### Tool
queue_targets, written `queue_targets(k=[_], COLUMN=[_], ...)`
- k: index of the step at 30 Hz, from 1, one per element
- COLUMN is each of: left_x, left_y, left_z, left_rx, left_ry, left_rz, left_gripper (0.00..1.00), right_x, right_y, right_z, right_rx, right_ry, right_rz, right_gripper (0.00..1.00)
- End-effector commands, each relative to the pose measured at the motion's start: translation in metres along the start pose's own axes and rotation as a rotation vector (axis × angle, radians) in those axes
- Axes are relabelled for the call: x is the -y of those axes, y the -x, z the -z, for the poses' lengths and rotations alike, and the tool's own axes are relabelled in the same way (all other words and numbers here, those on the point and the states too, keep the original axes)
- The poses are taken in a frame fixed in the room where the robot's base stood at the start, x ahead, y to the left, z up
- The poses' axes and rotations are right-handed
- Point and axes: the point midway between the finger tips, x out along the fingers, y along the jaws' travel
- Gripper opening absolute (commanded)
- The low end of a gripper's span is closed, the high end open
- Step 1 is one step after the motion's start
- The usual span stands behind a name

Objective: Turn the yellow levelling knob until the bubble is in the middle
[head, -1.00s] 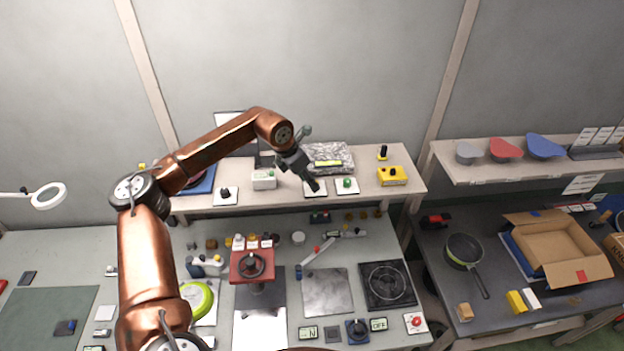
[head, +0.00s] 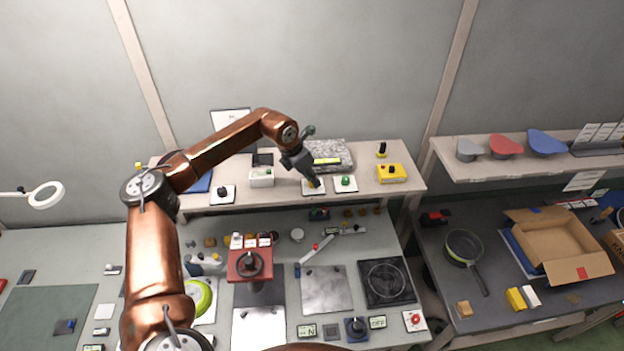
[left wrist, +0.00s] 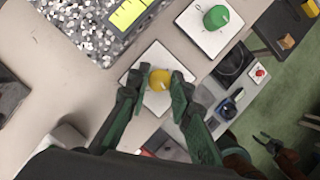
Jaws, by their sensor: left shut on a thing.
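The yellow levelling knob (left wrist: 159,79) sits on a white square plate (left wrist: 141,58) on the raised shelf. My left gripper (head: 315,184) is down at this plate. In the left wrist view the fingers of my left gripper (left wrist: 155,82) are closed on the knob from both sides. The yellow-green level vial (head: 327,161) lies on the speckled stone block (head: 338,148) just behind the knob. The vial also shows at the top of the left wrist view (left wrist: 130,12), partly cut off; I cannot make out where the bubble sits.
A green knob (head: 345,181) on its own white plate stands just right of the yellow one. A black knob (head: 222,191) and a white box (head: 262,178) stand to the left. A yellow box (head: 391,173) stands further right on the shelf.

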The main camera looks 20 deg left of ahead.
Motion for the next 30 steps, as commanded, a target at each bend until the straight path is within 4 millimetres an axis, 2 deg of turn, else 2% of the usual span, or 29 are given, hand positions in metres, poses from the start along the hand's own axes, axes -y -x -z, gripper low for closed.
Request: queue_targets(k=[6, 10, 18, 27, 28, 30], left_x=[0.001, 0.001, 0.002, 0.002, 0.002, 0.002], left_y=[-0.001, -0.003, -0.002, -0.001, -0.001, -0.001], left_z=[0.003, 0.004, 0.004, 0.004, 0.004, 0.004], left_rx=[-0.007, -0.007, -0.009, -0.010, -0.010, -0.010], left_ry=[0.029, 0.113, 0.251, 0.261, 0.261, 0.261], left_rz=[-0.010, -0.047, -0.104, -0.107, -0.106, -0.106], left_gripper=[0.00, 0.00, 0.00, 0.00, 0.20, 0.25], right_x=[-0.002, -0.002, -0.004, -0.007, -0.007, -0.007], right_y=[-0.004, -0.012, -0.022, -0.021, -0.021, -0.021], right_z=[0.025, 0.033, 0.021, 0.011, 0.011, 0.012], right_rx=[-0.033, -0.044, -0.029, -0.016, -0.016, -0.017], right_ry=[0.006, 0.008, 0.007, 0.006, 0.006, 0.006], right_rz=[-0.002, -0.002, -0.004, -0.008, -0.008, -0.008], right_gripper=[0.40, 0.40, 0.40, 0.40, 0.40, 0.40])
